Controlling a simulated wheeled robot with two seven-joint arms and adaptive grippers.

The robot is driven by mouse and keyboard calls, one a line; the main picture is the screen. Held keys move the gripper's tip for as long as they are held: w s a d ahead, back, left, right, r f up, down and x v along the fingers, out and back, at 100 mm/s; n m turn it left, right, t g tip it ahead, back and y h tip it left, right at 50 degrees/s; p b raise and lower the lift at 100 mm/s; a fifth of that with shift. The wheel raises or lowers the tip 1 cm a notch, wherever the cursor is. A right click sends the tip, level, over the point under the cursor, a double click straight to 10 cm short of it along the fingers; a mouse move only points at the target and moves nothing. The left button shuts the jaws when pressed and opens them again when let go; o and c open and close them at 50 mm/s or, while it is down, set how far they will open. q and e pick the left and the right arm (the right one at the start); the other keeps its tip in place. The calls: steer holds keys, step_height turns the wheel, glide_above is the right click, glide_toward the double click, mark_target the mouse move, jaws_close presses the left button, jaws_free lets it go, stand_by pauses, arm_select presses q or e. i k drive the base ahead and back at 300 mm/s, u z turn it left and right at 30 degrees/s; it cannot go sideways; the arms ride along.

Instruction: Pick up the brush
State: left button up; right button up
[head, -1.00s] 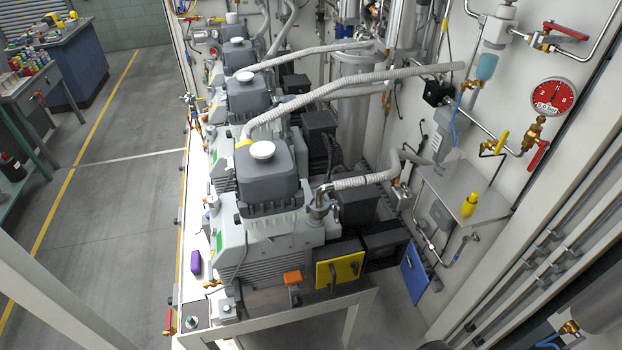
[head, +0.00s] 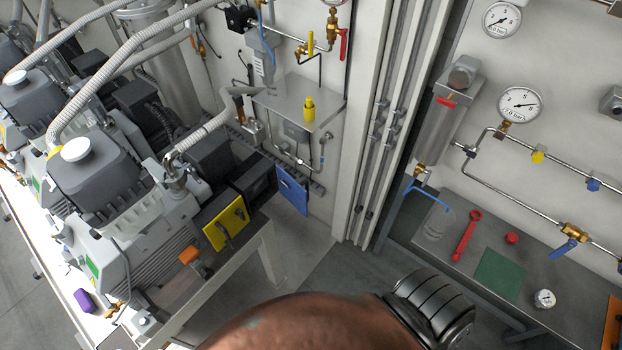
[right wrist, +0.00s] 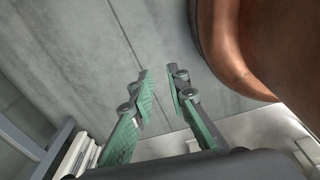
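I cannot make out a brush in either view. My right gripper (right wrist: 158,82) shows in the right wrist view. Its two green-padded fingers are apart with a gap between them, and nothing is held. Grey concrete floor lies behind the fingertips. The head view shows neither gripper clearly. My left gripper is not in view.
A large copper-coloured rounded body (head: 300,325) fills the head view's bottom; a similar surface (right wrist: 240,40) is right of my right gripper. A grey bench (head: 465,285) at right bears a red wrench (head: 466,236) and green cloth (head: 501,273). Vacuum pumps (head: 110,180) stand left.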

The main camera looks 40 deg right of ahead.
mark_target(87, 302)
steer(key=u, duration=1.05)
